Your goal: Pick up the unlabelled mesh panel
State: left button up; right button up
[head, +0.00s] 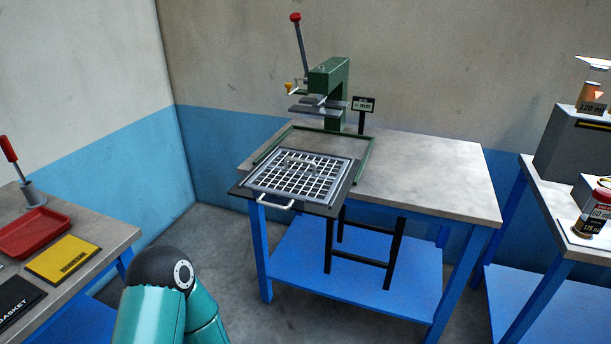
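A square mesh panel (268,182) with a pale metal frame and a coarse open grid lies flat on a dark plate (349,190) at the front left of the middle table. I see no label on it. A silver bar handle (273,205) sits at the plate's front edge. Neither of my grippers is in view. Only a teal link and dark joint of my arm show at the bottom left, well apart from the panel.
A green press (336,85) with a red-knobbed lever and a small display (363,104) stand behind the panel. A green rail frame (364,160) surrounds the plate's back. The middle table's right side (440,180) is clear. Side tables hold a red tray (34,233) and jars.

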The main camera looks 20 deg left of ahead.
aim_at(249, 185)
jog(key=u, duration=0.1)
jog(key=i, duration=1)
jog(key=z, duration=0.05)
